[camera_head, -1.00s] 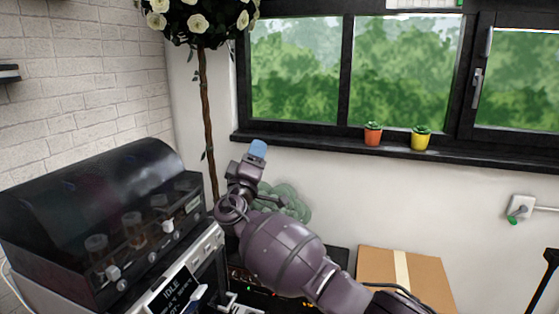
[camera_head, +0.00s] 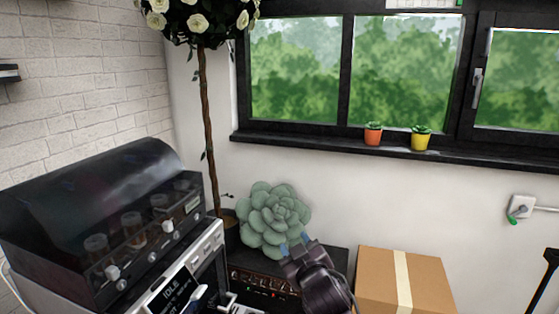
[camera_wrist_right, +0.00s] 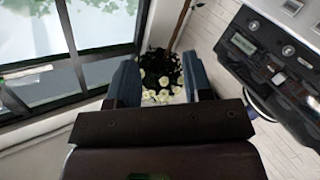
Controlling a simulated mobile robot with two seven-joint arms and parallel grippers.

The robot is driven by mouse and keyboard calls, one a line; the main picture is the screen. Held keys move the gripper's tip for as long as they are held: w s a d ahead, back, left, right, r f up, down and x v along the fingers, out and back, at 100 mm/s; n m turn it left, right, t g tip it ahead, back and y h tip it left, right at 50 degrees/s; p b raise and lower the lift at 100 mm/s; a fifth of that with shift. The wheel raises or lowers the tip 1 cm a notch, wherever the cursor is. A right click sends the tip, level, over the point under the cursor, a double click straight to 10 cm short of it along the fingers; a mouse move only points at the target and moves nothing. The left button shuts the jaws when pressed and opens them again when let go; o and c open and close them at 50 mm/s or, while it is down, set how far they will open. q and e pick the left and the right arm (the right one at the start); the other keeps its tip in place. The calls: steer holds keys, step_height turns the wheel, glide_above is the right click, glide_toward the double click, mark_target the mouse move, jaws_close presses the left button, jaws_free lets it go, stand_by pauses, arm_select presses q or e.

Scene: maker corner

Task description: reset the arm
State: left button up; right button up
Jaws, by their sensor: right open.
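My right gripper (camera_head: 296,247) is low in the head view, in front of the black amplifier-like box and just below the green succulent. In the right wrist view my right gripper (camera_wrist_right: 158,85) shows its two blue-grey fingers spread apart with nothing between them. The rest of my right arm runs out of the bottom of the head view. My left gripper is not in view.
A black-hooded machine (camera_head: 105,220) with an "IDLE" display stands at left. A large succulent (camera_head: 272,218) is on the black box (camera_head: 262,284). A cardboard box (camera_head: 425,280) is at right. Orange (camera_head: 373,136) and yellow (camera_head: 420,141) pots stand on the windowsill. A rose tree (camera_head: 206,120) stands behind.

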steer(key=s+d+f+m+g+h, duration=0.1)
steer(key=s+d+f+m+g, duration=0.1)
steer(key=s+d+f, duration=0.5)
steer(key=s+d+f+m+g+h, duration=0.2)
steer(key=s+d+f, duration=0.6)
steer(key=s, duration=0.9)
steer(key=s+d+f+m+g+h, duration=0.2)
steer(key=s+d+f, duration=0.6)
steer(key=s+f, duration=0.4)
steer(key=shift+s+d+m, duration=0.2)
steer(key=shift+m, duration=0.4)
